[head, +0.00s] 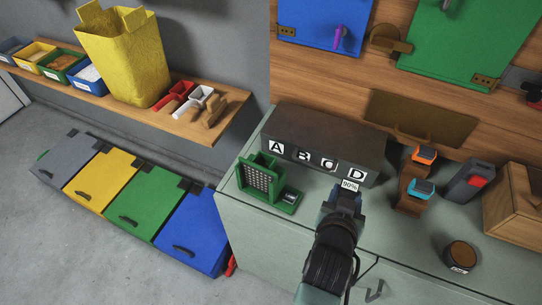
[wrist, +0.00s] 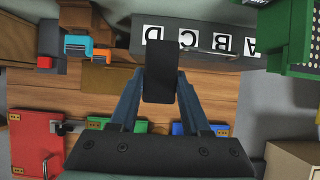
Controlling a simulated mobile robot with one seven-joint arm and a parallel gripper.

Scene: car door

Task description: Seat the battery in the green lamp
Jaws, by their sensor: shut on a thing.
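The green lamp (head: 262,178) stands at the left end of the counter, with a gridded upright panel and a low base. A small dark-and-silver part (head: 290,197) shows at the base's right end; I cannot tell what it is. In the wrist view the lamp (wrist: 296,35) is cut off at the upper right. My gripper (head: 346,198) is right of the lamp, apart from it. It is shut on a dark battery (wrist: 160,72) labelled 90%, whose label shows in the head view (head: 349,185). The fingers hide part of the battery there.
A dark box (head: 322,140) marked A, B, C, D stands behind my gripper. To the right are a brown stand (head: 410,190) with orange and blue items, a round brown-topped object (head: 461,255) and a wooden box (head: 515,205). Counter between lamp and gripper looks clear.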

